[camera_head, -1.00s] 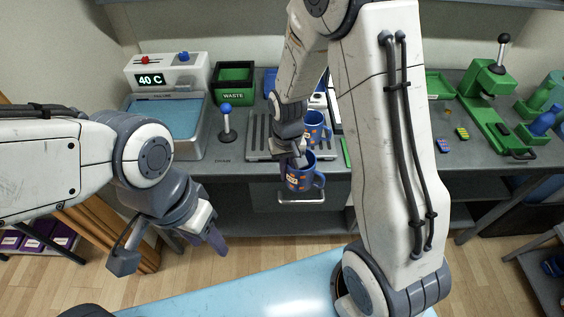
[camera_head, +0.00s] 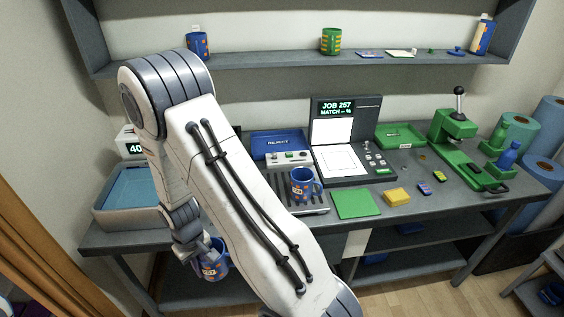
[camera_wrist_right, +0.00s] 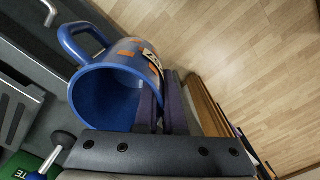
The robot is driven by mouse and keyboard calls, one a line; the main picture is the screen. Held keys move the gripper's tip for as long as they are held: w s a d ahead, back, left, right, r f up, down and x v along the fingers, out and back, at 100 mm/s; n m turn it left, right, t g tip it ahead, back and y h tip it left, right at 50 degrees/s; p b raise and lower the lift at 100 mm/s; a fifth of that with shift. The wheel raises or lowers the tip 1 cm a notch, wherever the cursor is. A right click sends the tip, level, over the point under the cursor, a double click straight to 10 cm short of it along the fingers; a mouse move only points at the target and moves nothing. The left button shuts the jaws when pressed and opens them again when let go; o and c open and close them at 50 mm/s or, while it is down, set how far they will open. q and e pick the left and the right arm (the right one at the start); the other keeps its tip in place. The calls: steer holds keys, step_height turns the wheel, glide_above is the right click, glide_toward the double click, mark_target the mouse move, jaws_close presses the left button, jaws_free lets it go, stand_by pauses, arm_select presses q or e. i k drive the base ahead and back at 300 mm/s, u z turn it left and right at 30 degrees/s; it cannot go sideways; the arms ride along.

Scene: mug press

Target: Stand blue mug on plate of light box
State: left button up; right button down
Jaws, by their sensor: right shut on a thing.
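My right gripper (camera_head: 194,252) is shut on a blue mug (camera_head: 216,262) with orange marks. It holds the mug in front of the bench's front edge, below the bench top. In the right wrist view the mug (camera_wrist_right: 108,88) lies against the jaws (camera_wrist_right: 168,105), its open mouth and handle showing. The light box (camera_head: 376,140) stands open at the back middle of the bench, with a white plate (camera_head: 342,163) on its base and a display reading "JOB 257 MATCH --%". The plate is bare. My left gripper is out of view.
A similar blue mug (camera_head: 301,186) stands on the slatted rack (camera_head: 310,208), left of a green mat (camera_head: 356,204). A yellow block (camera_head: 397,197) and a green press (camera_head: 457,140) are to the right. My right arm hides part of the bench's left side.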

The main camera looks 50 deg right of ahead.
mark_target(343, 160)
steer(key=u, duration=0.95)
steer(key=k, duration=1.25)
steer(key=z, duration=1.95)
steer(key=i, duration=0.45)
